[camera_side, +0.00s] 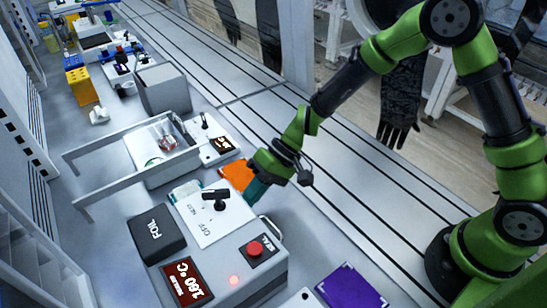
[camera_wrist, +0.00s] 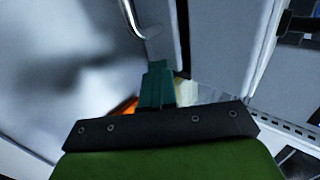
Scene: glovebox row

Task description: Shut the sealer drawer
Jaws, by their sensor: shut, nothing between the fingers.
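The sealer (camera_side: 268,273) is a grey box with a red button, a lit 160 °C display and a black lever on a white plate marked OFF. A curved metal handle (camera_side: 272,229) stands out from its right side, and a metal handle (camera_wrist: 133,20) shows at the top of the wrist view. I cannot tell how far the drawer stands out. My gripper (camera_side: 256,190) has teal fingers, shut and empty, pointing down just beyond the sealer's far right corner, apart from the handle. In the wrist view the fingertips (camera_wrist: 156,70) are below the handle.
An orange sheet (camera_side: 236,173) lies beside my fingers. A black FOIL box (camera_side: 157,238) sits at the sealer's left. A purple pad (camera_side: 350,288) lies at the front right. A metal frame (camera_side: 125,128) and a grey box (camera_side: 163,88) stand farther back.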

